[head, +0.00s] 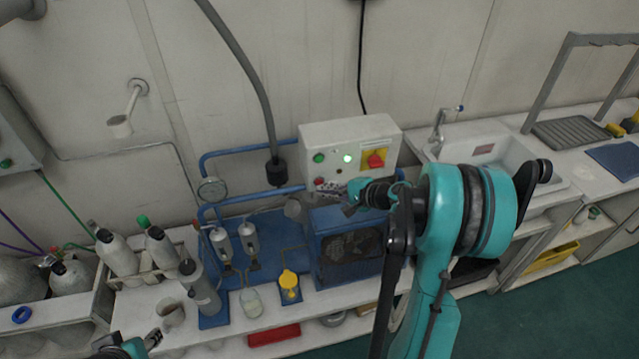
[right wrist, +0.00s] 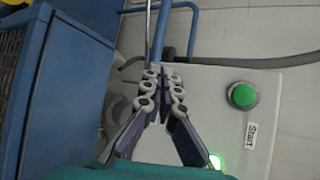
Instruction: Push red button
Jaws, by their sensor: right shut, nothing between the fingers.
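The white control box (head: 335,135) stands against the wall in the head view. The red button (head: 319,182) is low on the left of its front, below a green button (head: 319,157). My right gripper (head: 325,188) is shut and empty, its tips right by the red button; I cannot tell if they touch. In the right wrist view, the shut fingers (right wrist: 165,76) point across the box face (right wrist: 200,88). The green button (right wrist: 243,96) labelled "Start" is to their right. The red button is not visible there. My left gripper (head: 150,340) shows partly at the lower left edge.
A lit green lamp (head: 348,158) and a red-yellow switch (head: 376,160) are on the box. A blue compressor unit (head: 335,218) stands below it. Blue pipes (head: 240,152), a gauge (head: 212,190) and gas cylinders (head: 117,252) are left. A sink (head: 485,145) is right.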

